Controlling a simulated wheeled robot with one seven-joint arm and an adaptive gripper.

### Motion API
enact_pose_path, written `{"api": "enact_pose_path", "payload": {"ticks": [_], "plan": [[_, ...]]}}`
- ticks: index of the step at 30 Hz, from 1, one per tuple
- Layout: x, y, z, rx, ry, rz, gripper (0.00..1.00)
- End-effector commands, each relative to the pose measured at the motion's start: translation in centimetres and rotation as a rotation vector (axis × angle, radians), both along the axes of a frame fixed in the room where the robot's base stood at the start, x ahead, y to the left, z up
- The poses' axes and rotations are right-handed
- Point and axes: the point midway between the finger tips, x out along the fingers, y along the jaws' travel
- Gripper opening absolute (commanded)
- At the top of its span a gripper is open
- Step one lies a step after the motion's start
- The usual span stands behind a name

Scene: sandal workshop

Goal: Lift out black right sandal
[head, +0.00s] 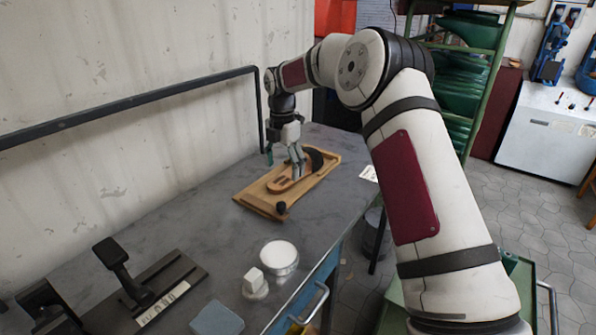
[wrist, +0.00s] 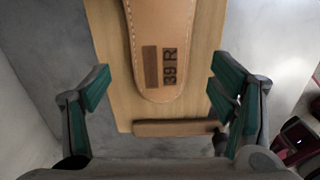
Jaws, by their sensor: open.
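The sandal (head: 284,184) lies on a wooden board (head: 256,200) on the workbench. Its footbed is tan with a black part, apparently the strap, at the far end in the head view. In the wrist view the stitched tan heel end of the sandal (wrist: 152,60) shows a dark patch and the mark "39 R". My gripper (head: 283,161) is open just above the sandal. In the wrist view its green-padded fingers (wrist: 160,90) stand apart on either side of the heel, not touching it. The strap is out of the wrist view.
A black knob (head: 281,208) sits at the board's near end, close to a raised wooden strip (wrist: 172,128). A wall lies left.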

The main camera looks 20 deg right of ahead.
Motion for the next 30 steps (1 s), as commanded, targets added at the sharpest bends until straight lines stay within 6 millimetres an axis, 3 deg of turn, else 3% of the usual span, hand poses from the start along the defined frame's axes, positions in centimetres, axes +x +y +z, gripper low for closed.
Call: {"api": "enact_pose_path", "payload": {"ticks": [6, 13, 22, 30], "plan": [[0.1, -0.1, -3.0, -0.001, 0.000, 0.001, 0.78], [0.1, -0.1, -3.1, -0.001, -0.002, 0.000, 0.78], [0.1, -0.1, -3.1, -0.002, -0.001, 0.000, 0.13], [0.1, -0.1, -3.0, -0.002, -0.002, 0.000, 0.13]]}}
